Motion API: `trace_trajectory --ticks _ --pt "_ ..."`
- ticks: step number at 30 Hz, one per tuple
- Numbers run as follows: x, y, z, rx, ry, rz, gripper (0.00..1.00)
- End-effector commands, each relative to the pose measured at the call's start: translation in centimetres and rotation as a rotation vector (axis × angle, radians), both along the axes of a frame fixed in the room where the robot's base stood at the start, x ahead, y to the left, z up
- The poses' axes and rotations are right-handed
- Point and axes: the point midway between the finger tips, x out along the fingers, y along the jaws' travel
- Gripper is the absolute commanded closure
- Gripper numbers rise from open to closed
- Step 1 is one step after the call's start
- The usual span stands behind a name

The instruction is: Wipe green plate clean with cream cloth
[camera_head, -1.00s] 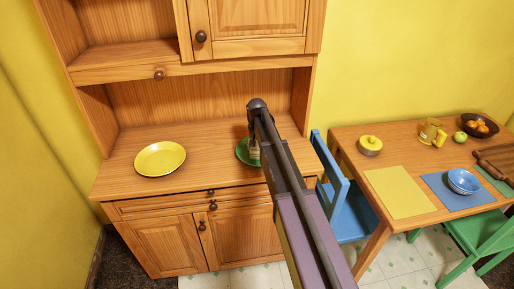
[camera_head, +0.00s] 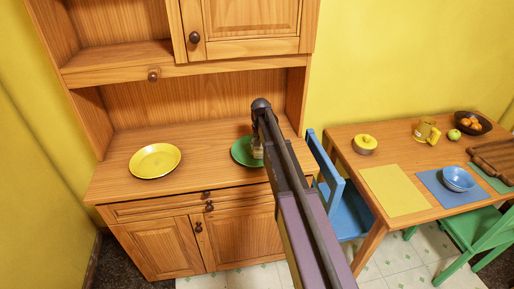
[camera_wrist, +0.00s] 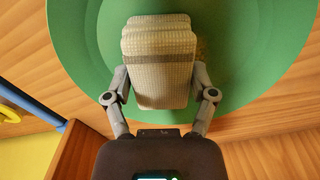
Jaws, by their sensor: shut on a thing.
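The green plate (camera_head: 241,152) lies on the hutch counter, partly hidden behind my arm in the head view. In the wrist view the plate (camera_wrist: 240,60) fills the upper part of the picture. My gripper (camera_wrist: 160,85) is shut on the folded cream cloth (camera_wrist: 160,70), which has a ribbed weave. The cloth is in front of the plate's middle in the wrist view; I cannot tell whether it touches the surface. A small part of the cloth (camera_head: 257,149) shows beside my arm in the head view.
A yellow plate (camera_head: 155,160) lies to the left on the wooden counter (camera_head: 200,170). A blue chair (camera_head: 347,215) stands right of the hutch. The dining table (camera_head: 375,150) holds a yellow lidded pot, a mug, fruit and a blue bowl (camera_head: 458,179).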

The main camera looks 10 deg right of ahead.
Motion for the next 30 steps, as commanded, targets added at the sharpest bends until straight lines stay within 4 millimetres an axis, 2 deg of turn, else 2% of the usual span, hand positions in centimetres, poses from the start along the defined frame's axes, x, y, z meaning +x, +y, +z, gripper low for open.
trace_trajectory --ticks 20,30 --pt "0.0 0.0 0.0 0.0 0.0 0.001 0.65" --pt "0.1 1.7 0.0 0.0 0.0 0.001 0.65"
